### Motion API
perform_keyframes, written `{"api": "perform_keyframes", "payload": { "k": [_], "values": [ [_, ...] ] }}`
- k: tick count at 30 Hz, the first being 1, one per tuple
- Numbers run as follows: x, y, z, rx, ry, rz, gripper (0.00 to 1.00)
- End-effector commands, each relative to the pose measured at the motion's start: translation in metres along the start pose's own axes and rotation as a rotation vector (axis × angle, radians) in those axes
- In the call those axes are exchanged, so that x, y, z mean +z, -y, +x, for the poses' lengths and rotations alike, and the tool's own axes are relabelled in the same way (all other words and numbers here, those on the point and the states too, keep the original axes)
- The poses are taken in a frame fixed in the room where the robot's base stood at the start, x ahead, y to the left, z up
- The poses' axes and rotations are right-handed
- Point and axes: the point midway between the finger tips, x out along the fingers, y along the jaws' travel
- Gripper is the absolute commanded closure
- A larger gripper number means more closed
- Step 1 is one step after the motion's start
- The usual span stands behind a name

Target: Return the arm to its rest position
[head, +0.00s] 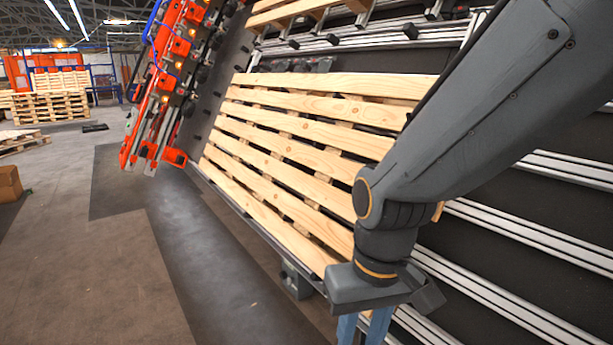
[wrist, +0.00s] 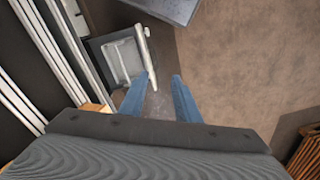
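My arm (head: 460,135) reaches in from the upper right in the head view and bends down at its wrist. My gripper (head: 362,328) points downward at the bottom of that view, where its blue fingers are partly cut off. In the wrist view my gripper (wrist: 160,82) shows two blue fingers standing apart with nothing between them. The floor and a grey metal part lie below the fingers. No rest mark or cradle for the arm can be made out.
A wooden pallet (head: 290,137) lies on the metal line behind my arm. Metal rails (head: 540,233) run to the right. An orange gantry unit (head: 165,90) stands upper left. A grey bracket (wrist: 122,60) sits near the fingers. Brown floor (wrist: 245,70) is open to the right.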

Motion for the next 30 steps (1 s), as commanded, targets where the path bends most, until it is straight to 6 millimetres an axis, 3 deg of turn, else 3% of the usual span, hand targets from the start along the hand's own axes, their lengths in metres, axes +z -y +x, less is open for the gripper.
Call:
{"api": "perform_keyframes", "payload": {
  "k": [1,18,24,30],
  "values": [
    [0.004,-0.006,-0.019,0.006,0.003,0.022,0.71],
    [0.035,-0.076,-0.122,0.058,0.031,0.215,0.71],
    [0.043,-0.09,-0.139,0.066,0.035,0.251,0.71],
    [0.044,-0.094,-0.14,0.068,0.037,0.258,0.71]
  ]
}}
